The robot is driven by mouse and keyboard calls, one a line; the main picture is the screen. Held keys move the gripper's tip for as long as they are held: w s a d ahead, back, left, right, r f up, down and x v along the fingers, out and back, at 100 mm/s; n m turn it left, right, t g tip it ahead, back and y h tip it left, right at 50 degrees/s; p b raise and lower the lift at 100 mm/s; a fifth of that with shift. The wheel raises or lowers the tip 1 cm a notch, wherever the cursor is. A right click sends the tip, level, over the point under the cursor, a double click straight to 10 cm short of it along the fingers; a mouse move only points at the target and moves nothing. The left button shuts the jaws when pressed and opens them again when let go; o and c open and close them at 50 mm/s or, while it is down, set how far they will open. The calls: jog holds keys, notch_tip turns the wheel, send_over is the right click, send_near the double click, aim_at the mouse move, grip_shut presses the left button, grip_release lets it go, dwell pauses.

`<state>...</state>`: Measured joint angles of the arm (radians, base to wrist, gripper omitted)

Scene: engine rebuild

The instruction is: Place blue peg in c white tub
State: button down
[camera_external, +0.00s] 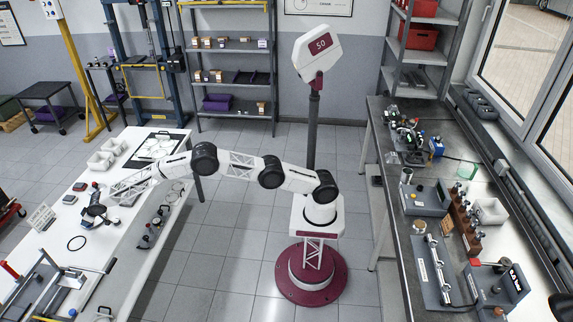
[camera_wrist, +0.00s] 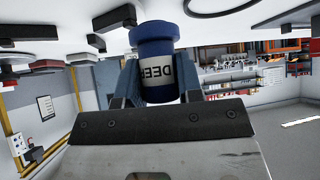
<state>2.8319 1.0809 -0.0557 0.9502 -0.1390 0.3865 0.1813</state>
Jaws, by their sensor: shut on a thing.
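My gripper (camera_wrist: 158,82) is shut on a blue peg (camera_wrist: 154,32), which has a flanged blue end and a white label with dark letters, partly hidden. In the outside view my gripper (camera_external: 95,213) is over the white table at the left, and the peg in it is too small to make out. Two small white tubs, one nearer (camera_external: 100,160) and one farther (camera_external: 114,146), stand on that table beyond my gripper, near the far edge. I cannot read any letter on them. Another white tub (camera_external: 490,211) stands on the right-hand bench.
A dark-edged sheet with white pieces (camera_external: 156,147) lies near the tubs. The right bench (camera_external: 385,130) is crowded with fixtures.

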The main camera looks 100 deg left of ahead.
jog(key=shift+w+a+r, duration=0.15)
jog(key=shift+w+a, duration=0.3)
jog(key=shift+w, duration=0.9)
jog(key=shift+w+a+r, duration=0.2)
jog(key=shift+w+a, duration=0.2)
jog(key=shift+w, duration=0.95)
jog(key=shift+w+a+r, duration=0.15)
jog(key=shift+w+a, duration=0.3)
jog(key=shift+w, duration=0.9)
